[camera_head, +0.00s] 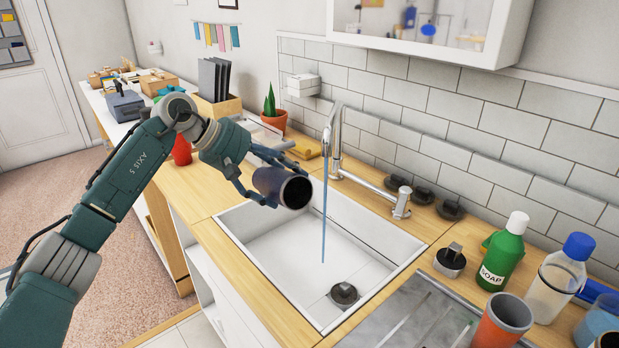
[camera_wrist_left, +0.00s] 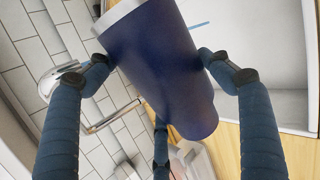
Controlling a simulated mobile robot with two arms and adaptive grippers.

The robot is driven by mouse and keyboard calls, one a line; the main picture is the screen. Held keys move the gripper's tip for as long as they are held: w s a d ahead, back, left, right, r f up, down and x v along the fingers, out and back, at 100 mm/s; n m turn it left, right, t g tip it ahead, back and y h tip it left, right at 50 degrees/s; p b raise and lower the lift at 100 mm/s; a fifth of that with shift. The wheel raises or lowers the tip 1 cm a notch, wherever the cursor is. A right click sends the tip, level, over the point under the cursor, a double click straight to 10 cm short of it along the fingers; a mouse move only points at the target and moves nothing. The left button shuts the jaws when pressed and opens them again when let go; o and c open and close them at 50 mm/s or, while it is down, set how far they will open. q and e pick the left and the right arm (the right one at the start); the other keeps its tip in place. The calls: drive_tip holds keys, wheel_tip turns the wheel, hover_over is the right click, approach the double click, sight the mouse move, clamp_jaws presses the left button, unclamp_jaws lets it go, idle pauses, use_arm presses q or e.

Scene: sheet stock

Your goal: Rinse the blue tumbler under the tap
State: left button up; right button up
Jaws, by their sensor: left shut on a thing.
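The dark blue tumbler (camera_head: 274,184) is held tilted almost on its side over the left part of the white sink (camera_head: 262,252). Its open mouth faces right, toward the water. My left gripper (camera_head: 262,182) is shut on it. In the left wrist view the tumbler (camera_wrist_left: 160,65) sits between the fingers of my left gripper (camera_wrist_left: 158,75). The chrome tap (camera_head: 335,140) runs a thin blue stream of water (camera_head: 324,215) into the sink. The stream falls to the right of the tumbler's mouth, and they look apart. My right gripper is not in view.
A soap bottle (camera_head: 501,255), a blue-capped bottle (camera_head: 558,280) and an orange cup (camera_head: 502,322) stand right of the sink. A potted cactus (camera_head: 272,115) and a yellow sponge (camera_head: 304,149) are behind it. The sink basin is empty around its drain (camera_head: 343,294).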

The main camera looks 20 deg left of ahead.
sight(273, 173)
use_arm(q)
drive_tip(key=shift+s+a+r+p, duration=0.15)
drive_tip(key=shift+s+a+r, duration=0.2)
drive_tip(key=shift+r, duration=0.25)
drive_tip(key=shift+s+a+r+p, duration=0.15)
drive_tip(key=shift+s+a+r, duration=0.1)
drive_tip(key=shift+s+r, duration=0.3)
drive_tip(key=shift+s+a+r, duration=0.2)
drive_tip(key=shift+r, duration=0.15)
drive_tip(key=shift+s, duration=0.1)
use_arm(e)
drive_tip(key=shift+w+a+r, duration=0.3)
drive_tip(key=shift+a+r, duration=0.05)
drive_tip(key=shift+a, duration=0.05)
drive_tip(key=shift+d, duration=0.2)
